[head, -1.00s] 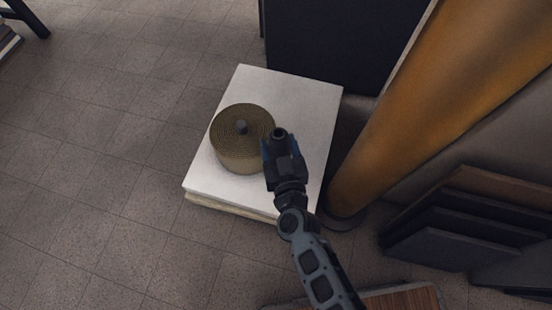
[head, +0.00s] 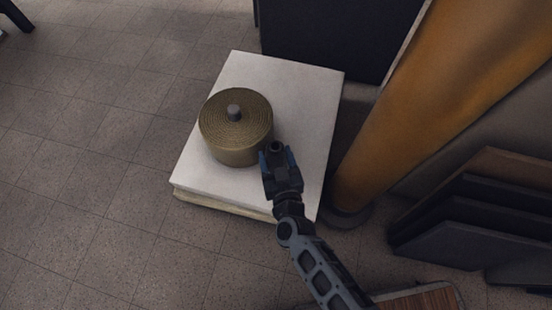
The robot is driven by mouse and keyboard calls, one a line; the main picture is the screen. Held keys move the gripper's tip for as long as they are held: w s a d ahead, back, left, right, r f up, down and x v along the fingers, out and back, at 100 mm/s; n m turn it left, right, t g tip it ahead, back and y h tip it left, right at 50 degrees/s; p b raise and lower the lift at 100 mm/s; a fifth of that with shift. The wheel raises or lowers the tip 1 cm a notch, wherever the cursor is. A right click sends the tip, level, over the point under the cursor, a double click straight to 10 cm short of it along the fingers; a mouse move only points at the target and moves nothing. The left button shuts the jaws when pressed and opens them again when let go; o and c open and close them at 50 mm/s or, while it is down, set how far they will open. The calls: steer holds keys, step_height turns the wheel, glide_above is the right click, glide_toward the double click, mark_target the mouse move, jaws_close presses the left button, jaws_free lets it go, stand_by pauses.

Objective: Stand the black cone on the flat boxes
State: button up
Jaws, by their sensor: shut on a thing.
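The flat boxes (head: 292,92) lie stacked on the floor, with a broad white top and a cream lower layer showing at the near edge. My gripper (head: 277,156) is over the right near part of the white top, just right of the coil that stands there. It is shut on a small dark thing with a round top, which looks like the black cone (head: 276,147). The jaws hide most of it. I cannot tell how far it is above the white top or whether it touches it.
A wound olive-brown coil (head: 236,145) with a grey peg in its centre stands on the boxes' left part. A large orange-brown roll (head: 395,120) rises close on the right. Dark panels (head: 455,225) lean at lower right. Tiled floor (head: 90,170) is clear at left.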

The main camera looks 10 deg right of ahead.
steer(key=shift+f, duration=0.35)
steer(key=shift+f+b, duration=0.1)
steer(key=shift+b, duration=0.2)
steer(key=shift+f, duration=0.15)
steer(key=o, duration=0.9)
steer(key=shift+f, duration=0.15)
steer(key=shift+r, duration=0.3)
steer(key=a+r+p+v, duration=0.1)
steer(key=p+v, duration=0.4)
steer(key=v, duration=0.7)
steer(key=shift+d, duration=0.5)
